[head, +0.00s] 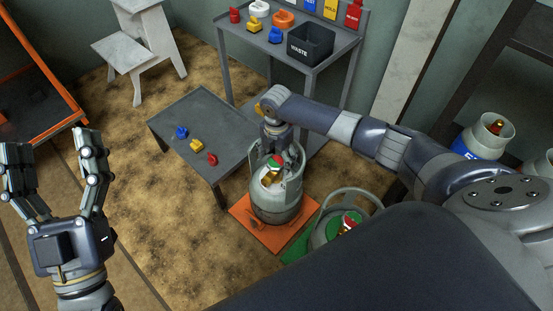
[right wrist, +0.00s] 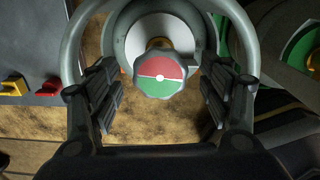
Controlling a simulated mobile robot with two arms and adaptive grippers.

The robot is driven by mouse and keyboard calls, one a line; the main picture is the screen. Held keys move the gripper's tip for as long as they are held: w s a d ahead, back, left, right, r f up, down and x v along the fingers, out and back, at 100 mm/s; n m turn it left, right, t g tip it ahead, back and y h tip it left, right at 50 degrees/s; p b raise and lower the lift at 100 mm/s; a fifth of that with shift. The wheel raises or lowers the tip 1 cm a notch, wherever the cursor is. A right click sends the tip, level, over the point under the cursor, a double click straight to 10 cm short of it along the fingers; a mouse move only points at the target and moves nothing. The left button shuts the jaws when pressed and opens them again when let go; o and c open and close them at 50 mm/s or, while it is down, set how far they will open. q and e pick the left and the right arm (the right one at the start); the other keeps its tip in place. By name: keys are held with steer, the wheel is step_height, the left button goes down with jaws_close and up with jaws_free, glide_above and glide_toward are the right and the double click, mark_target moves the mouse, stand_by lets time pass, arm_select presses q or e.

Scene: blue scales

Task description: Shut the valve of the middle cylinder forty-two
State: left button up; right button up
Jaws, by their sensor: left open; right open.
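A grey gas cylinder (head: 277,205) with a collar handle stands upright on an orange plate (head: 245,215). I can read no number on it. Its round valve knob (head: 274,161), half red and half green, shows large in the right wrist view (right wrist: 160,82), red half away from me and green half nearer. My right gripper (right wrist: 158,100) is open over the cylinder top, its fingers on either side of the knob with gaps to both. In the head view it partly hides the collar. My left gripper (head: 55,155) is open and empty at the far left, away from the cylinder.
Another cylinder (head: 327,232) with a red and green knob stands on a green plate close by. A blue-and-white cylinder (head: 480,140) is at right. A low grey table (head: 205,115) holds coloured tags; behind it are a shelf with a WASTE bin (head: 311,45) and a step stool (head: 125,55).

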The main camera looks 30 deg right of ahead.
arm_select(q)
steer(key=shift+s+r, duration=0.2)
steer(key=shift+r, duration=0.1)
arm_select(e)
steer(key=shift+f, duration=0.2)
steer(key=shift+c, duration=0.4)
steer(key=c, duration=1)
steer(key=shift+o, duration=0.2)
